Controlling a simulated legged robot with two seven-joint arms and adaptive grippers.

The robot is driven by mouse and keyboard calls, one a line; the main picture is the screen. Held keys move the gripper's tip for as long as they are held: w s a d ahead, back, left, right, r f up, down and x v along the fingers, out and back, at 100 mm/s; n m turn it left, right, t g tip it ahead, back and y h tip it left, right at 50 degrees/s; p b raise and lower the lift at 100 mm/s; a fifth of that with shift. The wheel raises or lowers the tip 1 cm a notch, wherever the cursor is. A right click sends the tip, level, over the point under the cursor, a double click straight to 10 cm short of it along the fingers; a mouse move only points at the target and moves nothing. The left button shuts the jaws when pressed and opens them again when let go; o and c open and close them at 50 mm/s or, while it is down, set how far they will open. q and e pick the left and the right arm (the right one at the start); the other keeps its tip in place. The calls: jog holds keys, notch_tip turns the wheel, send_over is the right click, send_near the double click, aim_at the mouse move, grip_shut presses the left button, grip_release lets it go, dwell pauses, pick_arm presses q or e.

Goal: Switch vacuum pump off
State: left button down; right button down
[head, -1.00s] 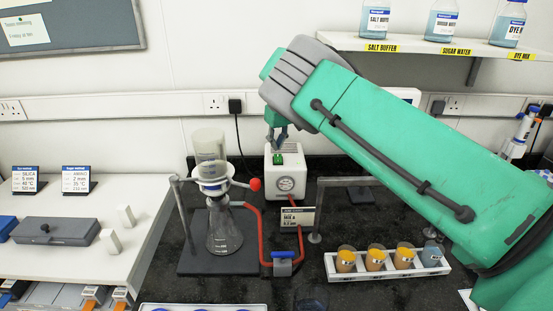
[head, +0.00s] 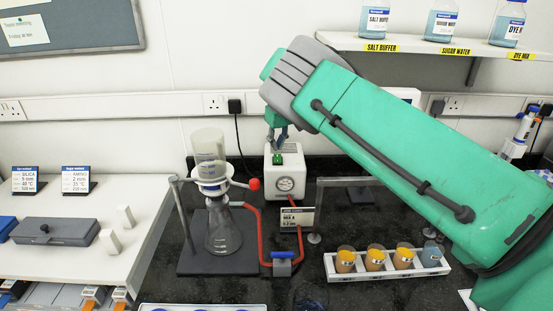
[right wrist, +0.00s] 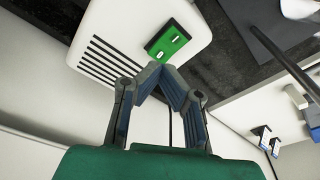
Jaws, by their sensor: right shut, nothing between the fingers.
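The vacuum pump (head: 288,182) is a white box with a round gauge on its front, standing at the back of the dark bench. Its green switch (head: 277,159) is on top. In the right wrist view the pump (right wrist: 120,35) shows its vent slots, and the green switch (right wrist: 167,40) lies just beyond my fingertips. My right gripper (head: 276,143) is shut and empty, pointing down just above the switch. It also shows in the right wrist view (right wrist: 160,72), its tips close to the switch's edge. I cannot tell whether they touch. My left gripper is out of view.
A filter flask (head: 223,232) on a dark stand is left of the pump, with a red hose (head: 264,232) and blue valve (head: 282,263). A rack of vials (head: 388,270) stands front right. A bottle shelf (head: 430,47) is above my right arm.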

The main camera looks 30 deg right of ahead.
aim_at(278, 155)
jog(key=shift+d+f, duration=0.15)
jog(key=shift+f, duration=0.3)
jog(key=shift+f+b, duration=0.35)
jog(key=shift+f, duration=0.6)
dwell(0.4)
jog(key=shift+r, duration=0.15)
notch_tip(278, 155, up, 5)
jog(key=p, duration=0.4)
jog(key=shift+r, duration=0.9)
